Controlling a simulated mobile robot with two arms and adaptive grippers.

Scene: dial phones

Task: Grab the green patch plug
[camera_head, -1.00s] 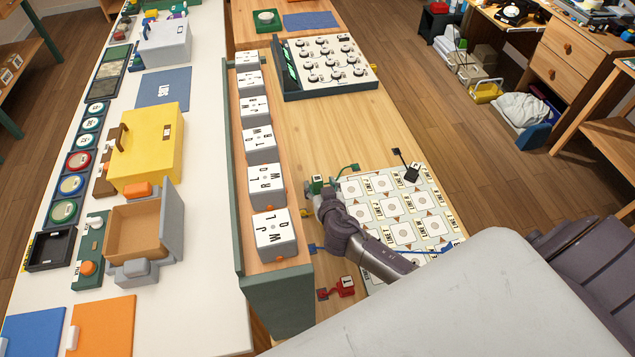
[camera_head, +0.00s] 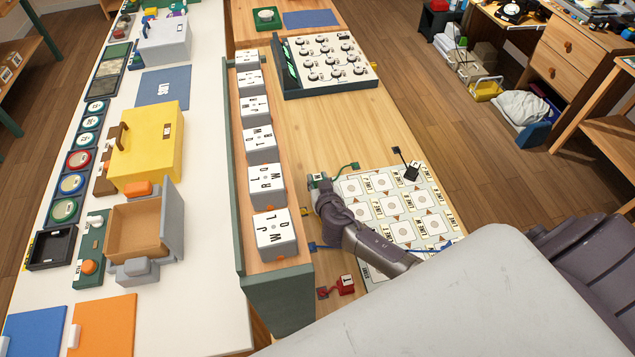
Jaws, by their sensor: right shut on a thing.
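The green patch plug (camera_head: 317,177) is at the left edge of the white patch board (camera_head: 437,191), mostly hidden by my right gripper (camera_head: 314,186). Its green cord (camera_head: 347,167) runs to the right from it. My right gripper reaches in from the lower right, over the board, and is shut on the green plug. Whether the plug is lifted clear of the table I cannot tell. My left gripper is not in view.
A red plug (camera_head: 345,285) lies below the gripper and a black plug (camera_head: 411,171) rests on the board. The rack of lettered white cubes (camera_head: 276,234) stands close on the left. A knob panel (camera_head: 326,64) stands farther back, with bare wood before it.

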